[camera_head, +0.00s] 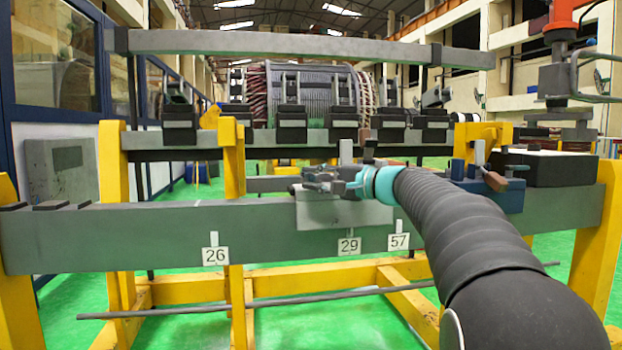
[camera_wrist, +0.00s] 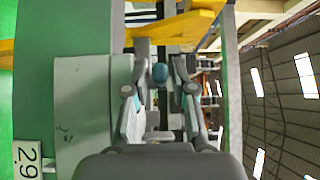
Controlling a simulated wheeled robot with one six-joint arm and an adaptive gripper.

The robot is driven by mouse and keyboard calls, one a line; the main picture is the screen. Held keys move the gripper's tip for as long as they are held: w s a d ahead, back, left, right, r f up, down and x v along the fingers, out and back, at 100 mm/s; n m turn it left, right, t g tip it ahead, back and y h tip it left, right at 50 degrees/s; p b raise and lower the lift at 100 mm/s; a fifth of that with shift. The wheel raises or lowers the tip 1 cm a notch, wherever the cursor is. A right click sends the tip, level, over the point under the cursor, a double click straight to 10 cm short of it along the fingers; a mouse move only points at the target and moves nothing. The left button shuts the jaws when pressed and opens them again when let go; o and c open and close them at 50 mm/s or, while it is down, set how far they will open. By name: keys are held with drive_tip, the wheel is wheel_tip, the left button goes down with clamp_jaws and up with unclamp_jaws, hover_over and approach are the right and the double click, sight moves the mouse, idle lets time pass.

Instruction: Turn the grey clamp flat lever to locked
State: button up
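My gripper (camera_head: 318,180) is in front of the grey clamp hardware on the long grey beam, above the label 29. In the wrist view, its two fingers (camera_wrist: 160,62) stand apart with a gap between them. A small blue-grey knob-like part (camera_wrist: 160,73) shows in that gap, with no clear contact. A flat grey bar (camera_head: 270,184) sticks out left of the gripper in the head view; I cannot tell whether it is the clamp lever. A grey upright tab (camera_head: 346,151) stands just behind the gripper. The gripper hides much of the clamp.
The long grey beam (camera_head: 120,235) crosses the front on yellow legs. Labels 26 (camera_head: 215,255), 29 (camera_head: 349,246) and 57 (camera_head: 398,241) mark it. A blue block (camera_head: 500,197) with a brown-tipped handle sits to the right. A second beam with several dark blocks stands behind.

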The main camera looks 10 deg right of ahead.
drive_tip(key=shift+w+a, duration=0.35)
drive_tip(key=shift+a, duration=0.05)
clamp_jaws()
drive_tip(key=shift+d, duration=0.1)
